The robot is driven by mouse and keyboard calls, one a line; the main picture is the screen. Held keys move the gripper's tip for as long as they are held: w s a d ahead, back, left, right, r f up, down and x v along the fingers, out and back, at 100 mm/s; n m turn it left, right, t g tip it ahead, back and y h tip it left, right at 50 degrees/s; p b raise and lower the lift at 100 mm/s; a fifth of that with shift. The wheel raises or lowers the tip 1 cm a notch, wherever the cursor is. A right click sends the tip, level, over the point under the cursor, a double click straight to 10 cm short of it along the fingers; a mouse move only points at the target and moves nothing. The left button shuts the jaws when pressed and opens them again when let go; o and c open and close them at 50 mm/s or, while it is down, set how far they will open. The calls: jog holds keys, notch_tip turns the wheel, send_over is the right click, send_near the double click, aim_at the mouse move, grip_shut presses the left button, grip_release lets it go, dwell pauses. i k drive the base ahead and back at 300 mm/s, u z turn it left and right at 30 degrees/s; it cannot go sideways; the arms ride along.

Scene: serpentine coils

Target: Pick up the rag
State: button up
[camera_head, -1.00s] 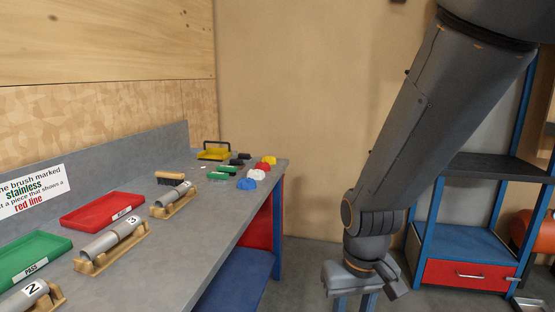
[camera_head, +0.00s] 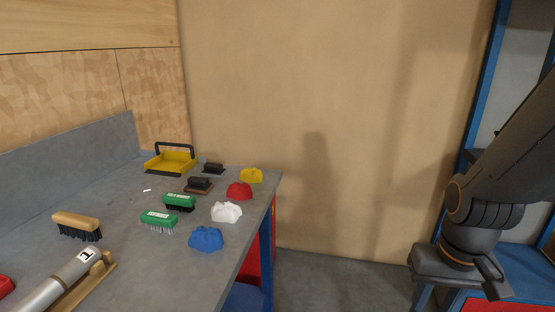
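Several crumpled cloths like rags lie in a row near the bench's right edge: blue (camera_head: 206,239), white (camera_head: 227,212), red (camera_head: 239,190) and yellow (camera_head: 251,175). Which one is meant by "the rag" cannot be told from the picture. My gripper (camera_head: 492,276) is at the lower right, well to the right of the bench and apart from all the cloths. Its fingers are dark and seen poorly, so I cannot tell whether they are open or shut.
The grey bench (camera_head: 110,205) also holds green brushes (camera_head: 159,220), a wooden brush (camera_head: 77,225), dark brushes, a yellow dustpan (camera_head: 171,162) and a cylinder marked 1 (camera_head: 62,283). A grey-topped stand (camera_head: 430,262) is by my gripper. Floor shows between bench and stand.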

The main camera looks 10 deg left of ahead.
aim_at(247, 175)
jog(key=u, duration=0.2)
jog(key=i, duration=1.8)
jog(key=u, duration=0.3)
